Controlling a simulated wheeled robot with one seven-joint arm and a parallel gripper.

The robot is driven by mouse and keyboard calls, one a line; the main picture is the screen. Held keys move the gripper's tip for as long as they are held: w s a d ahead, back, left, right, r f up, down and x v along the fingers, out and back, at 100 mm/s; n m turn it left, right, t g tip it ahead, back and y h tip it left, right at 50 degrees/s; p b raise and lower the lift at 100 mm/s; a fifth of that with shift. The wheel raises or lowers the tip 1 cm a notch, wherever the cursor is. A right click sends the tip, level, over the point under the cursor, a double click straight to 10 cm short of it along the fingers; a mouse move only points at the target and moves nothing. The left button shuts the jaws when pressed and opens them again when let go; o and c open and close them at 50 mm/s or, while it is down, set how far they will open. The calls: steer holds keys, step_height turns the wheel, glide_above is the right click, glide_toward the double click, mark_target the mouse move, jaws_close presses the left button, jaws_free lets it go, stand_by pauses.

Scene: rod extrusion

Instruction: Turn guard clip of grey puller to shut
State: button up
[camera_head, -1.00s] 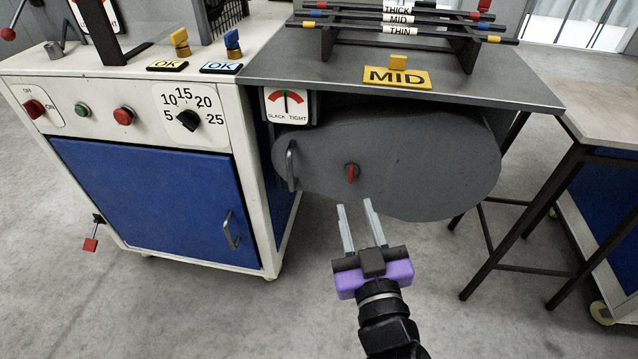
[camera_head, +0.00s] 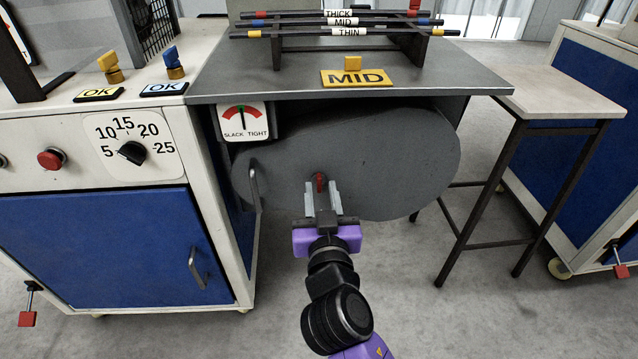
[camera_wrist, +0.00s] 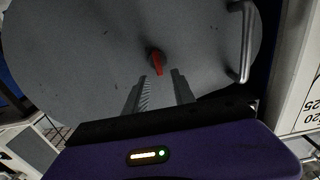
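The guard clip (camera_head: 319,181) is a small red lever on the front of the grey puller's rounded guard (camera_head: 405,160). It hangs roughly vertical. In the wrist view the red clip (camera_wrist: 156,62) shows just beyond the fingertips, between their lines. My gripper (camera_head: 321,190) is open, with its two grey fingers pointing at the guard, just below the clip in the head view. In the wrist view the gripper (camera_wrist: 162,78) has a clear gap between its fingers and nothing in it. Whether a fingertip touches the clip I cannot tell.
A metal handle (camera_head: 255,187) stands out at the guard's left side. A SLACK/TIGHT gauge (camera_head: 243,121) hangs above it. The grey tabletop (camera_head: 450,86) overhangs the guard, with a yellow MID block (camera_head: 359,78) on it. A white-and-blue cabinet (camera_head: 100,240) stands at left, a stool-like table (camera_head: 565,100) at right.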

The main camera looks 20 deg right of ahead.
mark_target(320, 180)
steer(key=shift+x, duration=1.7)
jaws_close()
